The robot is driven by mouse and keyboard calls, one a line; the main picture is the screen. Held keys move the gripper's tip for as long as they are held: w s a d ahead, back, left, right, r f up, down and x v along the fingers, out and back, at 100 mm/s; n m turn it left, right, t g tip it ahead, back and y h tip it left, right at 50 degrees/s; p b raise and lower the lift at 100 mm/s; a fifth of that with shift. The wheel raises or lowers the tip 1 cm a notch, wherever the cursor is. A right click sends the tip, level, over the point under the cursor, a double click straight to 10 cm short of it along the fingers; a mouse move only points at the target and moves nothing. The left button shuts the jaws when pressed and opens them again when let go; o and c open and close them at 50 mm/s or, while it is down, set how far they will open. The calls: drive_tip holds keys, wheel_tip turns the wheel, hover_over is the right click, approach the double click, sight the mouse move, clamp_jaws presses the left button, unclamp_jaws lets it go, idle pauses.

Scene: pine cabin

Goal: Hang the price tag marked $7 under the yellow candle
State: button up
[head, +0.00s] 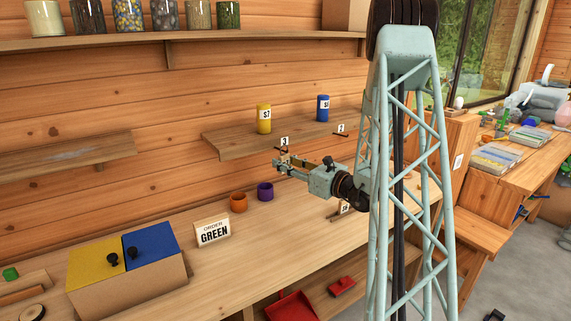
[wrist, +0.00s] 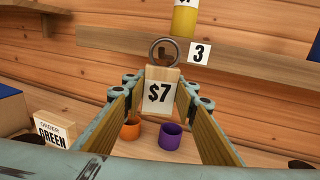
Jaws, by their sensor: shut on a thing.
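My gripper (head: 281,164) is shut on the price tag (wrist: 160,92), a pale wooden block marked $7 with a metal ring (wrist: 151,52) on top. In the wrist view the tag is upright between the two fingers. The yellow candle (head: 264,119) stands on the wall shelf, above and a little left of my gripper in the head view; its lower part shows in the wrist view (wrist: 185,18). A dark hook (wrist: 168,50) shows through the ring, below the shelf. I cannot tell whether the ring is around the hook or only in front of it.
A label marked 3 (wrist: 199,54) hangs at the shelf's front edge. A blue candle (head: 323,108) stands further right on the shelf (head: 235,146). Below are an orange cup (head: 239,202), a purple cup (head: 265,191) and an ORDER GREEN sign (head: 212,231) on the bench.

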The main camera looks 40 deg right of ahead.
drive_tip(key=shift+w+d+f+b, duration=0.15)
drive_tip(key=shift+w+f+b, duration=0.25)
drive_tip(key=shift+w, duration=0.6)
drive_tip(key=shift+w+f, duration=0.1)
drive_tip(key=shift+f, duration=0.15)
drive_tip(key=o, duration=0.8)
drive_tip(key=shift+s+d, duration=0.25)
drive_tip(key=shift+s, duration=1.75)
drive_tip(key=shift+s+d, duration=0.2)
drive_tip(key=shift+s, duration=1.75)
drive_tip(key=shift+s+d, duration=0.25)
drive_tip(key=shift+s, duration=1.75)
